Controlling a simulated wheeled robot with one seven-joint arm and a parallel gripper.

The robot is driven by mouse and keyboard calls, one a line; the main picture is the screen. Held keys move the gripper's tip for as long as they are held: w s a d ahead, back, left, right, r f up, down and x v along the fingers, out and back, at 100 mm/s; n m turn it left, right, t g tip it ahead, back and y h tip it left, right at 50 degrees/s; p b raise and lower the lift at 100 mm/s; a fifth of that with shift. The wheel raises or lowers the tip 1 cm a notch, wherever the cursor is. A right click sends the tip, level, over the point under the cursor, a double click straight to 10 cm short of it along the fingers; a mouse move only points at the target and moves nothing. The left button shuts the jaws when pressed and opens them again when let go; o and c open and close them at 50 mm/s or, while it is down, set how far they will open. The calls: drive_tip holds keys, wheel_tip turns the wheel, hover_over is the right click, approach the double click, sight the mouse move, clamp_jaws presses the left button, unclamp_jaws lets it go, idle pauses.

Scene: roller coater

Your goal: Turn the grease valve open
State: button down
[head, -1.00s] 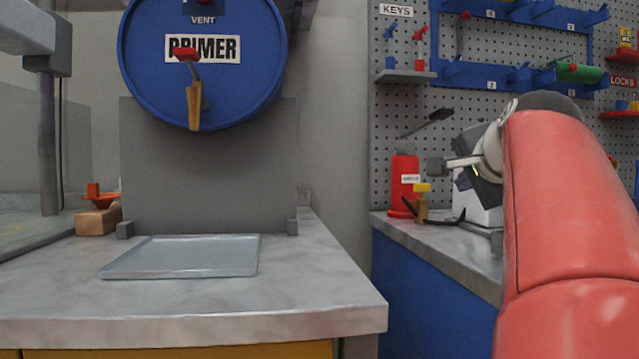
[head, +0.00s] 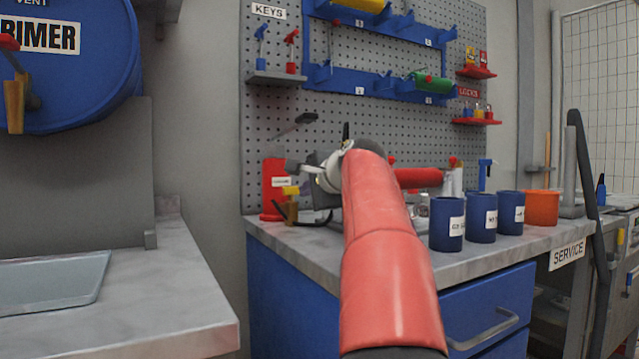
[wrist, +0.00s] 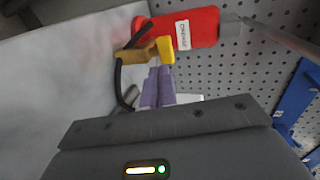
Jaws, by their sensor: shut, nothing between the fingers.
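The grease valve has a yellow handle (wrist: 165,50) on a brass body (wrist: 135,55) beside the red grease canister (wrist: 195,27). In the head view the yellow handle (head: 291,190) and brass body (head: 291,209) show just right of the canister (head: 272,185), on the worktop. My gripper (wrist: 156,72) shows its purple fingers together, with nothing between them. Their tips are right at the yellow handle in the wrist view; I cannot tell whether they touch it. In the head view my red arm hides most of the gripper.
A black hose (wrist: 119,80) curves beside the valve. The pegboard (head: 340,125) rises behind. Blue cups (head: 447,223) and an orange cup (head: 541,207) stand along the worktop (head: 465,262) to the right. The primer drum's counter (head: 150,295) is at left.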

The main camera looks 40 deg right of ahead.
sight(291, 194)
drive_tip(key=shift+w+d, duration=0.25)
drive_tip(key=shift+w, duration=1)
drive_tip(key=shift+r+p, duration=0.1)
drive_tip(key=shift+p, duration=0.3)
drive_tip(key=shift+d+p, duration=0.45)
drive_tip(key=shift+p, duration=0.05)
